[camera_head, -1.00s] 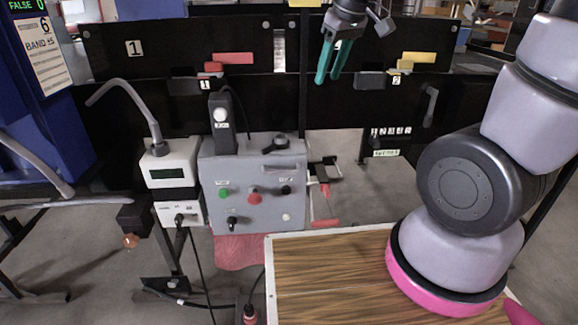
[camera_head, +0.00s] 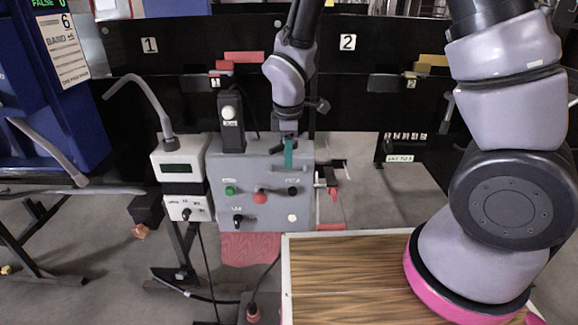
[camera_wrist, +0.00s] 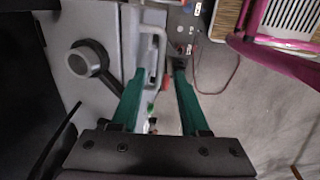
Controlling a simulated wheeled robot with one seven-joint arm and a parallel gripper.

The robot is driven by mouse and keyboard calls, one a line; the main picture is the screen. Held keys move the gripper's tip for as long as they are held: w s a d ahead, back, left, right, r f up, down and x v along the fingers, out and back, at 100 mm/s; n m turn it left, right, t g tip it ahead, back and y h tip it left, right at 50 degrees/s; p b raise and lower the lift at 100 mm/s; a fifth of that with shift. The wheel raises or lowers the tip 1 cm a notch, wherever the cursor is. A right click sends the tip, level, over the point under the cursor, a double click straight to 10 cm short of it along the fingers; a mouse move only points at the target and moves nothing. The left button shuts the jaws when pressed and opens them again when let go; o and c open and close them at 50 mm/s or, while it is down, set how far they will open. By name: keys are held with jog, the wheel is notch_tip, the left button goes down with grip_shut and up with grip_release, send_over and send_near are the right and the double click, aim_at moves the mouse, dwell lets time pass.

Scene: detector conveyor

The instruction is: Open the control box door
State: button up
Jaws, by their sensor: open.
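The grey control box (camera_head: 213,180) stands left of center in the head view, with a green, a red and a black button and a black knob on its front. The box also shows in the wrist view (camera_wrist: 65,40). A pale handle (camera_wrist: 158,42) and a dark round knob (camera_wrist: 90,62) are on it in the wrist view. My gripper (camera_head: 290,165) is in front of the box's upper right part, partly hiding the handle. In the wrist view its teal fingers (camera_wrist: 158,75) are apart, with the handle between or just beyond their tips. I cannot tell whether they touch it.
A white meter box (camera_head: 180,165) with a curved grey tube stands left of the control box. A wooden-topped table (camera_head: 345,270) is in front, to the right. A red clamp handle (camera_head: 331,227) sticks out right of the box. Black panels stand behind.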

aim_at(288, 173)
jog(key=shift+w+f, duration=0.25)
jog(key=shift+f, duration=0.9)
jog(key=shift+w+f, duration=0.2)
jog(key=shift+f, duration=0.9)
jog(key=shift+c, duration=0.3)
grip_shut()
